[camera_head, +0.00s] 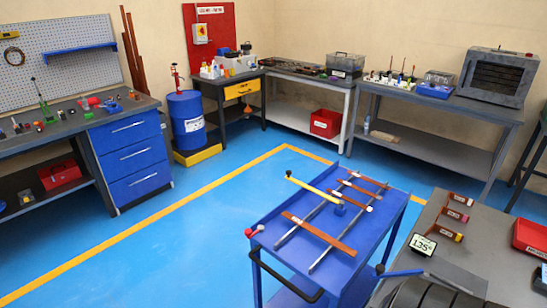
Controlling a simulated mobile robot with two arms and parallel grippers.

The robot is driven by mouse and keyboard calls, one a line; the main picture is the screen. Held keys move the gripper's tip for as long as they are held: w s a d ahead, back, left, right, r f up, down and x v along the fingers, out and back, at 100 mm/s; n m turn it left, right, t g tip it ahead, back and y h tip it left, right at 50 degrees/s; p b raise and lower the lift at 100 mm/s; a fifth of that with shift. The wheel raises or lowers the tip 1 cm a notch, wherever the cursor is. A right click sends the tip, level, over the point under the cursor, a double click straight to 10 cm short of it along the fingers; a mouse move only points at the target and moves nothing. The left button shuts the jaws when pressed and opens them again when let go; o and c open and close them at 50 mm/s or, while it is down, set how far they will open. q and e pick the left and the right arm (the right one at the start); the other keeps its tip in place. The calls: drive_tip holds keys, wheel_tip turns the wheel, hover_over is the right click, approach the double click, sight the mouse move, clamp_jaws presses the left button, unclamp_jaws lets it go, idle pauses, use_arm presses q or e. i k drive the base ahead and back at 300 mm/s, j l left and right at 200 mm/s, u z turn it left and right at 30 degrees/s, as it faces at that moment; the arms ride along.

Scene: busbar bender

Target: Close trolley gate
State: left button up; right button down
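The blue trolley (377,238) stands at the lower middle, with a black push handle (283,277) at its near left end. A yellow bar (316,191), which looks like the trolley gate, runs slantwise over the top from a dark round knob (289,173) at the far left edge to a blue mount (339,209) near the middle. I cannot tell whether it is latched. A red knob (248,232) sits at the near left corner. Two grey rails and several copper-brown bars (320,234) lie across the top. Neither of my grippers shows in this view.
A grey bench (476,250) with a 135° sign (423,245) and copper brackets stands close to the trolley's right. Blue floor with a yellow line (150,230) is clear to the left. A blue drum (187,115) and workbenches stand along the walls.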

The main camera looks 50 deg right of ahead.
sight(341, 203)
drive_tip(key=i+z, duration=0.35)
drive_tip(key=i+j+z, duration=0.2)
drive_tip(key=i+z, duration=0.15)
drive_tip(key=i, duration=0.25)
